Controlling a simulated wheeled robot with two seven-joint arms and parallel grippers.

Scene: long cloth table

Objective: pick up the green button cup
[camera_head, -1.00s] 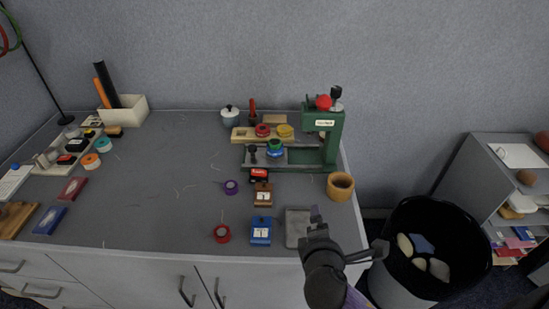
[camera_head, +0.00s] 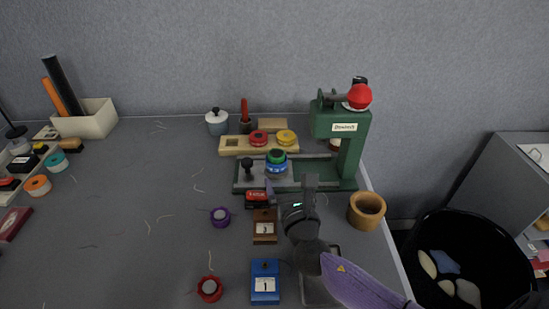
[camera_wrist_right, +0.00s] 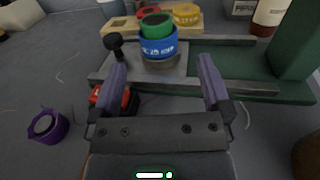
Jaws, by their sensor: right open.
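The green button cup (camera_head: 276,155) sits on top of a blue round die (camera_head: 277,169) on the grey slide of the green button press (camera_head: 352,151). In the right wrist view the green cup (camera_wrist_right: 156,23) is beyond the fingertips, above the blue die (camera_wrist_right: 159,45). My right gripper (camera_head: 291,184) is in front of the slide, nearer to me than the cup. Its fingers (camera_wrist_right: 163,78) are spread apart with nothing between them, and the cup lines up roughly with the gap. My left gripper is not in view.
A black knob (camera_head: 247,168) stands left of the die. Behind, a wooden holder (camera_head: 228,146) carries red (camera_head: 258,138) and yellow (camera_head: 286,137) cups. A red-black box (camera_head: 256,199) and a brown counter (camera_head: 264,228) lie near my gripper. A wooden bowl (camera_head: 366,211) stands right.

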